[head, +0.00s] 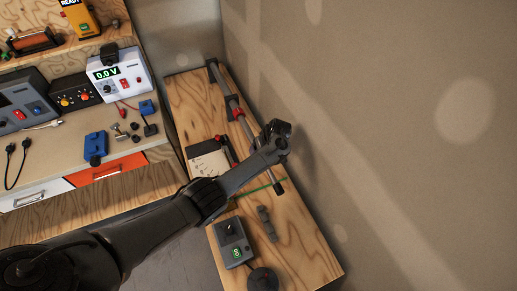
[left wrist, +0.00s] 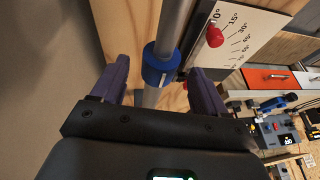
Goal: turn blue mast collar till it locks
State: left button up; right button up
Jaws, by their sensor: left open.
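In the left wrist view the blue mast collar (left wrist: 158,66) sits around a grey mast (left wrist: 176,22) and has a small pale mark on its face. My left gripper (left wrist: 162,80) is open, with one dark finger on each side of the collar; a gap shows at each side. In the head view my left gripper (head: 277,131) is over the mast (head: 245,124), which runs along a wooden bench (head: 190,100). The collar cannot be made out there, probably behind my arm. My right gripper is not in view.
An angle card (left wrist: 258,22) with a red-tipped lever (left wrist: 215,37) is beside the mast. A grey box with a green display (head: 233,243) and a dark grey part (head: 267,222) are on the bench's near half. A wall (head: 400,130) rises along the right. A cluttered workbench (head: 60,150) stands left.

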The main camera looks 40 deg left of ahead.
pick_arm(q)
jog(key=v, duration=0.4)
jog(key=shift+d+r+p, duration=0.15)
jog(key=shift+r+p, duration=0.15)
jog(key=shift+p, duration=0.1)
jog(key=shift+s+r, duration=0.1)
